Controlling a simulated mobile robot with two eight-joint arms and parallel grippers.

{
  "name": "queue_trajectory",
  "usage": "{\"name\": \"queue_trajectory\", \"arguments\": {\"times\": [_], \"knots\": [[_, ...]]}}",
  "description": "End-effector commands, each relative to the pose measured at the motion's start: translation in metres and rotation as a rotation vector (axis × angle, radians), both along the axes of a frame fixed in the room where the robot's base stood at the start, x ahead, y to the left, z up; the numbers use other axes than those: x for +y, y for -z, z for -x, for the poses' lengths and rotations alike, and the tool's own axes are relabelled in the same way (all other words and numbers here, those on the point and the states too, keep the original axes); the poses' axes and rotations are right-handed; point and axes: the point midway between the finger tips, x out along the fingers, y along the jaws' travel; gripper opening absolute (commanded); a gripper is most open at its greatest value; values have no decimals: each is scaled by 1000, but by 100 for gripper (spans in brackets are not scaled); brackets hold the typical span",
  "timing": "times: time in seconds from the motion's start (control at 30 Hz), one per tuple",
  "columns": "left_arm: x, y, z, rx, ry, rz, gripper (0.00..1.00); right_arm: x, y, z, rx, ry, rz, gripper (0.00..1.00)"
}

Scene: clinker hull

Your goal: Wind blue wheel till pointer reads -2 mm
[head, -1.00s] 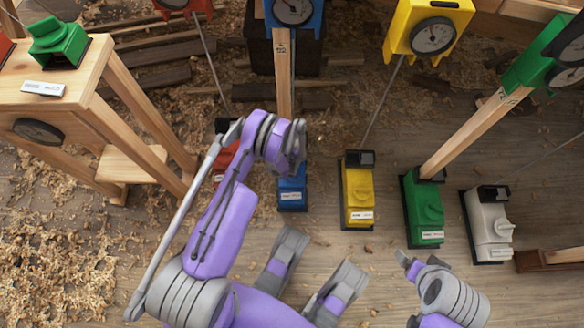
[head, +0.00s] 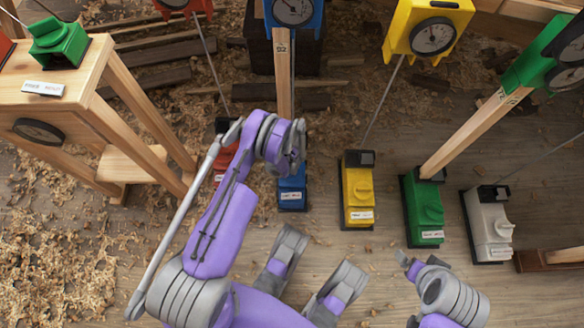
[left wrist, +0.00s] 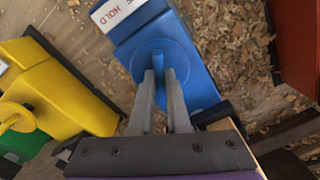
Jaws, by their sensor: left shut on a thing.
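The blue winch box (head: 292,197) stands on the floor, partly hidden under my left wrist in the head view. In the left wrist view its round blue wheel (left wrist: 142,60) faces the camera, with a raised tab between my fingers. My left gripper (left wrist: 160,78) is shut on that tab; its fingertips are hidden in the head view. The blue gauge (head: 293,10) sits at the top of a wooden post, cut by the picture edge; its pointer reading is too small to make out. My right arm's end (head: 404,260) is at the lower right, with its fingers unclear.
A red box (head: 222,178) stands left of the blue one; yellow (head: 358,190), green (head: 424,208) and white (head: 490,226) boxes stand to the right. Wires and posts rise from them. A wooden stand (head: 85,95) is at the left. Shavings litter the floor.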

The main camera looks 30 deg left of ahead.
Motion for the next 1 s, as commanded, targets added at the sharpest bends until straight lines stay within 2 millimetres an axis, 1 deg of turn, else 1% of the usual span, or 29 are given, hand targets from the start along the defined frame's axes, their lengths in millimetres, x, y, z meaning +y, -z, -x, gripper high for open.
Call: {"name": "queue_trajectory", "arguments": {"times": [0.37, 0.4, 0.53, 0.57, 0.87, 0.97, 1.0], "knots": [[0, 0, -1, -2, 5, -1, 0, 0, 0, 0, 0, 0, 0, 91], [0, 0, -1, -2, 5, -1, 18, 0, 0, 0, 0, 0, 0, 91], [0, 0, 0, -2, 4, 0, 42, 0, 0, 0, 0, 0, 0, 91], [0, 0, 0, -1, 4, 0, 45, 0, 0, 0, 0, 0, 0, 91], [0, -2, 0, -1, 4, 0, 45, 0, 0, 0, 0, 0, 0, 91], [0, -11, 0, -1, 4, 0, 45, 0, -2, 0, 0, 0, 0, 91], [0, -16, 0, -1, 4, 0, 45, 0, -4, 1, 0, 0, 0, 91]]}}
